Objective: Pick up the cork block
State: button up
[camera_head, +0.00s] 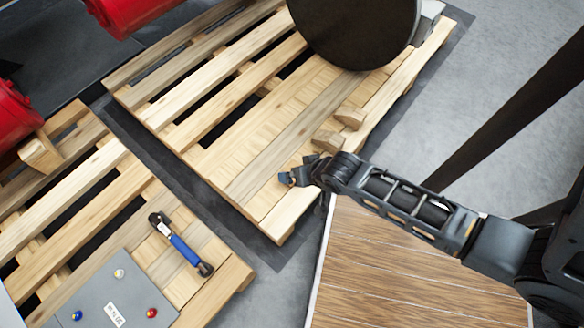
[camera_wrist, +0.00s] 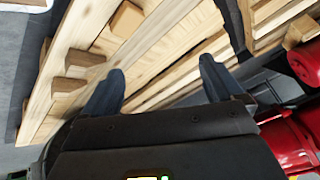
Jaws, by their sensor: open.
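Small tan blocks lie on the slats of the right pallet. In the head view, one block (camera_head: 350,115) sits farther back and another block (camera_head: 328,141) sits just beyond my wrist; I cannot tell which is the cork block. In the wrist view, one block (camera_wrist: 126,20) is at the top left, and two more tan pieces, an upper one (camera_wrist: 84,59) and a lower one (camera_wrist: 68,85), are left of the fingers. My gripper (camera_head: 291,178) is over the pallet's near part, also in the wrist view (camera_wrist: 161,72). Its fingers are apart with nothing between them.
The pallet (camera_head: 232,160) carries a large dark round object (camera_head: 355,30) at the back. A left pallet (camera_head: 55,240) holds a blue-handled tool (camera_head: 185,248) and a grey panel (camera_head: 112,290). A wooden board (camera_head: 410,270) lies below my arm. Red equipment (camera_head: 15,112) is at left.

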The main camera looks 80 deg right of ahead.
jog(key=w+d+f+m+g+y+b, duration=0.1)
jog(key=d+f+m+b, duration=0.1)
jog(key=f, duration=0.3)
jog(key=w+d+f+m+g+y+b, duration=0.1)
jog(key=w+d+f+m+g+b, duration=0.1)
jog(key=d+f+m+b, duration=0.1)
jog(key=w+d+f+m+g+b, duration=0.1)
jog(key=d+f+m+g+b, duration=0.1)
jog(key=f, duration=0.6)
jog(key=shift+w+d+f+m+y+b, duration=0.1)
jog(key=shift+d+f+m+y+b, duration=0.1)
jog(key=shift+d+m, duration=0.3)
jog(key=shift+w+d+f+m+y+b, duration=0.15)
jog(key=shift+d+b, duration=0.1)
jog(key=shift+d, duration=0.5)
jog(key=shift+d+f+m+y+b, duration=0.1)
jog(key=shift+d+m+b, duration=0.1)
jog(key=shift+d+m, duration=0.3)
jog(key=shift+w+d+f+m+g+y+b, duration=0.25)
jog(key=shift+d+m+g+b, duration=0.1)
jog(key=shift+d, duration=0.15)
jog(key=shift+w+f+b, duration=0.1)
jog(key=shift+f+b, duration=2.25)
jog(key=shift+f, duration=1.55)
jog(key=shift+c, duration=0.4)
jog(key=c, duration=1)
jog(key=shift+r, duration=0.1)
